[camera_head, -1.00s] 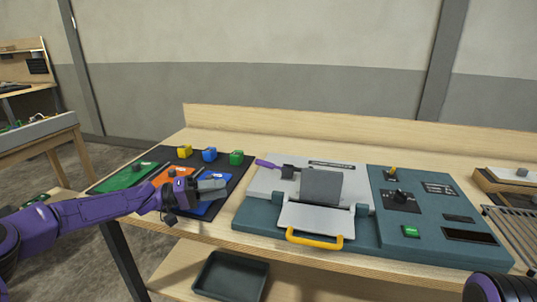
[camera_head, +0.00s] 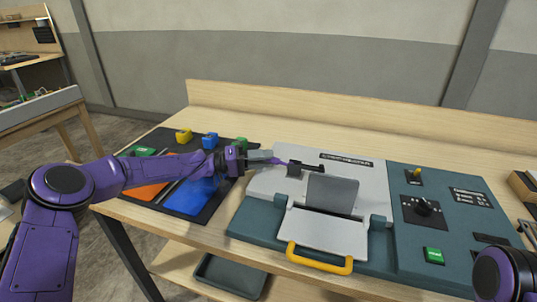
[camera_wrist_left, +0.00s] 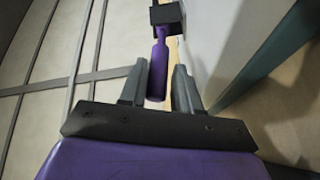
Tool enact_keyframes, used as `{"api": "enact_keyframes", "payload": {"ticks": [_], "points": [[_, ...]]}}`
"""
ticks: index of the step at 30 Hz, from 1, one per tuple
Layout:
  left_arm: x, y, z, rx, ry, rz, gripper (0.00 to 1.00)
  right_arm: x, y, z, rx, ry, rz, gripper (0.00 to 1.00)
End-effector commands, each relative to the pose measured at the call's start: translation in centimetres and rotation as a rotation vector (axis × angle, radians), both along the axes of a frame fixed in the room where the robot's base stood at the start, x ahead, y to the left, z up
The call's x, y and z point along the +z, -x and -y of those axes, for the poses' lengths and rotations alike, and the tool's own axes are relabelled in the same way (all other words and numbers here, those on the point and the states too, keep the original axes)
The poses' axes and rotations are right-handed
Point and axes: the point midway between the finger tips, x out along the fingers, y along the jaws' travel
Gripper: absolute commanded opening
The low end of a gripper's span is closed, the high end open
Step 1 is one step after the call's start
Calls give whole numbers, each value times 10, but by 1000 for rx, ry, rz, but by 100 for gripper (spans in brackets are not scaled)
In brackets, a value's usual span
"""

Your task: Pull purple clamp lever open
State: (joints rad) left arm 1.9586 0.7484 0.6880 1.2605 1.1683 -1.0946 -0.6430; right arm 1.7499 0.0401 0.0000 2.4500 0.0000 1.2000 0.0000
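The purple clamp lever (camera_head: 281,162) sticks out to the left from a black clamp block (camera_head: 296,169) on the light grey top of the console. My left gripper (camera_head: 268,158) is at the lever's free end. In the left wrist view the purple handle (camera_wrist_left: 158,72) lies between my two open fingers (camera_wrist_left: 159,80), with a gap visible on either side, and the black block (camera_wrist_left: 167,15) is beyond it. The lever's tip is partly hidden by the gripper in the head view. My right gripper is out of view; only a purple part of that arm shows at the lower right.
The teal console (camera_head: 440,220) has a grey tilted plate (camera_head: 333,193), a yellow handle (camera_head: 319,259), a knob and a green button. A dark mat (camera_head: 160,196) with coloured panels and small blocks lies to the left, beneath my left arm.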

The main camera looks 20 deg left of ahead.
Motion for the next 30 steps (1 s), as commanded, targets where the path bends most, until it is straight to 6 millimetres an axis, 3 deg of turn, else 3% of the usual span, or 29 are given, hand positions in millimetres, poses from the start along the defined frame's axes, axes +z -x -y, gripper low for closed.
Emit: {"api": "enact_keyframes", "payload": {"ticks": [5, 11, 12, 15, 30], "points": [[0, -7, 14, -1, 0, 0, 32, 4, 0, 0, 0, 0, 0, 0], [0, -7, 15, 0, 1, 0, 32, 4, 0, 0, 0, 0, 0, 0], [0, -7, 15, 0, 1, 0, 29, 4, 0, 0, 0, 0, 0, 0], [0, -7, 14, 0, 1, 0, 0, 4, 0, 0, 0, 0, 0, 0], [9, -7, 16, -2, -98, 5, 0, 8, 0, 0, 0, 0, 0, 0]]}}
